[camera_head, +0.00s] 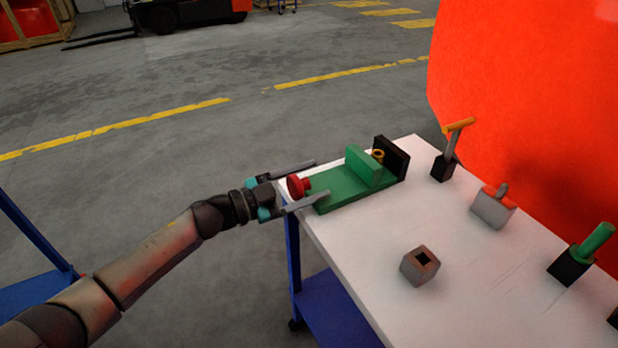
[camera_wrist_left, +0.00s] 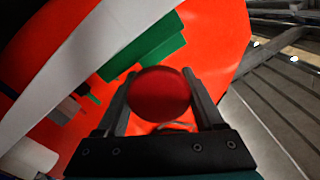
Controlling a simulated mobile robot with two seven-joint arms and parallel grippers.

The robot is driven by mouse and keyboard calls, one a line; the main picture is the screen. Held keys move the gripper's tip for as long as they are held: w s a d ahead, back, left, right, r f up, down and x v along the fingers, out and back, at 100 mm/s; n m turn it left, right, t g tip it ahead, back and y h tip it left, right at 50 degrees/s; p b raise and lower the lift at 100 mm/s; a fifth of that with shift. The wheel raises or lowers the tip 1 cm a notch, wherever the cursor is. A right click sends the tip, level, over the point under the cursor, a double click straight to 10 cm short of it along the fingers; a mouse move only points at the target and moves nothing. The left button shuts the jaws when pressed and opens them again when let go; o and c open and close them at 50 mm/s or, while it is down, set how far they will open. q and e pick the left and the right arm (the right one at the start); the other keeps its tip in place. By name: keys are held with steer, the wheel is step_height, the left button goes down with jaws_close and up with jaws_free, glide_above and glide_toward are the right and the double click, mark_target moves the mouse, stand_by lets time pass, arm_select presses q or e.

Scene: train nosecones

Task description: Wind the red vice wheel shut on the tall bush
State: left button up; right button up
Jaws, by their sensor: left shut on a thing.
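My left gripper (camera_head: 318,179) is shut on the wheel, one finger on each side; the wheel's round red face (camera_wrist_left: 160,94) fills the space between the fingers in the left wrist view. The tall bush (camera_head: 378,154), a brass-coloured ring at its top, stands between the green sliding jaw (camera_head: 362,166) and the black end jaw (camera_head: 392,158). Its lower part is hidden by the green jaw, so I cannot tell whether they touch. My right gripper is out of view.
A large red surface (camera_head: 530,90) rises behind.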

arm_select(q)
steer(key=shift+m, duration=0.6)
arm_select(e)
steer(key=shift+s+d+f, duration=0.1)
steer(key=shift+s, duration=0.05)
arm_select(q)
steer(key=o, duration=1.3)
